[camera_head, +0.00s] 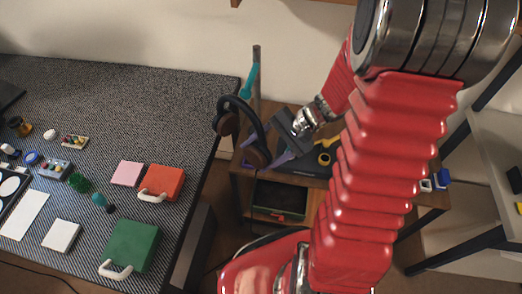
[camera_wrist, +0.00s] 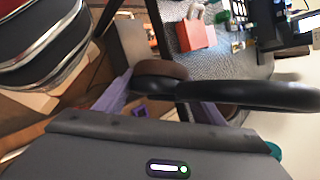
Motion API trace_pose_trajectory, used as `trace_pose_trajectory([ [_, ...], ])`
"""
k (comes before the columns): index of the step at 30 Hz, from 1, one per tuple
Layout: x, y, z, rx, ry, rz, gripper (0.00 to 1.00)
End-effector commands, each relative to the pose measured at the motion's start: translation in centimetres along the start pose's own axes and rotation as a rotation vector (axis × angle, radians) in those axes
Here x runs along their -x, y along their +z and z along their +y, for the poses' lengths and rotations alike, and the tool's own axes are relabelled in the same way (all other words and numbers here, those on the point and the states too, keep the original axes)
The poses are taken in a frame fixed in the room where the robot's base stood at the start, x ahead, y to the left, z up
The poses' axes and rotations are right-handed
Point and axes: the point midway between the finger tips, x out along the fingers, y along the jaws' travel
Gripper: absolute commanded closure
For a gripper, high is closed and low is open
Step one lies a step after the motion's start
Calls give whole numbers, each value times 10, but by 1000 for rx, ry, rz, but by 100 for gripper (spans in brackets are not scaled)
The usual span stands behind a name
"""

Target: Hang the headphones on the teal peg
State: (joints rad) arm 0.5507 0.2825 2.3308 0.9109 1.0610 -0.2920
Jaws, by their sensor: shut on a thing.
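The black headphones (camera_head: 252,110) with brown ear pads are held in the air beside the dark table. Their band arches up and to the left of my gripper. My gripper (camera_head: 262,154) has purple fingers and is shut on the headphones near one ear cup. In the wrist view, the headphones' band (camera_wrist: 255,95) stretches right from between the fingers of my gripper (camera_wrist: 155,102). The band looks apart from the peg, though the depth gap is hard to judge.
A wooden shelf unit (camera_head: 237,195) with a yellow-and-black tape roll (camera_head: 324,158) stands below my gripper. The textured table (camera_head: 150,105) at left holds an orange box (camera_head: 163,182), a green box (camera_head: 131,246) and several small parts. The wall is close behind the post.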

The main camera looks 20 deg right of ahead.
Motion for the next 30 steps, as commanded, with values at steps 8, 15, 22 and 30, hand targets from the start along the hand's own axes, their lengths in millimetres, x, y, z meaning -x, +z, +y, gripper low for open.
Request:
trace_pose_trajectory([
  [8,-1,-2,-3,5,3,-4,68],
  [15,1,-10,-6,6,3,-5,68],
  [22,2,-19,-10,6,3,-5,68],
  [30,4,-29,-14,7,3,-5,68],
])
